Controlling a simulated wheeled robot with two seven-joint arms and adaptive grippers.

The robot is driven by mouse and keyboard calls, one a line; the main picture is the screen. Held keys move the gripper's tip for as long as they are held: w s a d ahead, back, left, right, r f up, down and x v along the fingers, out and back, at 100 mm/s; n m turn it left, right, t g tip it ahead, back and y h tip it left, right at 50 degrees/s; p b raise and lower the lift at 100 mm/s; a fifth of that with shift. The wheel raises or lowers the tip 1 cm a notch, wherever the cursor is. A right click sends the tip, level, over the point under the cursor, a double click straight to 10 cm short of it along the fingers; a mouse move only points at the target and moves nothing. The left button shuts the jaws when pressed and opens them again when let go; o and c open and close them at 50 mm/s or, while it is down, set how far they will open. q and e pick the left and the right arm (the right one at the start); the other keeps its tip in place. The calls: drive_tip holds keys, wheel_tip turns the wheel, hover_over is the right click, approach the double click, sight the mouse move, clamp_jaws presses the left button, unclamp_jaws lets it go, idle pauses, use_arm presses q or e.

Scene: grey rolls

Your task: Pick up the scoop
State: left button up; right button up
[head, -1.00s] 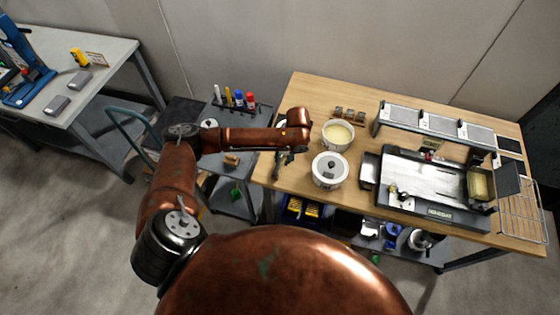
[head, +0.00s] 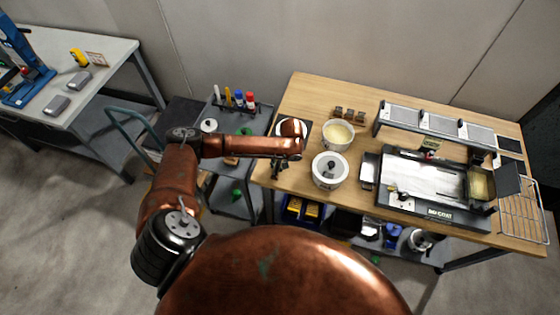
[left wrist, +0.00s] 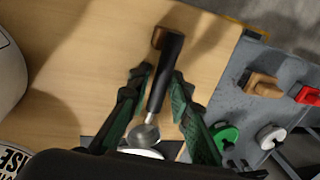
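The scoop (left wrist: 165,75) has a black handle and a shiny metal bowl, and it shows in the left wrist view. A brown piece lies at the far end of its handle. My left gripper (left wrist: 158,76) is open, with one green-lined finger on each side of the handle and gaps to both. Whether the scoop rests on the table or on something else, I cannot tell. In the head view my left gripper (head: 281,166) is over the left end of the wooden table (head: 310,95), and I cannot make out the scoop there. My right gripper is not in view.
A griddle (head: 425,180) fills the table's right half. A grey cart (head: 228,124) with bottles stands at left.

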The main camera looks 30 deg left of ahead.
sight(278, 164)
use_arm(q)
clamp_jaws()
drive_tip(key=shift+r, duration=0.45)
wheel_tip(278, 164, up, 2)
drive_tip(key=shift+r, duration=0.1)
drive_tip(key=s+d+r+p, duration=0.1)
drive_tip(key=s+d+r, duration=0.8)
drive_tip(key=s+r, duration=0.1)
drive_tip(key=shift+s, duration=0.3)
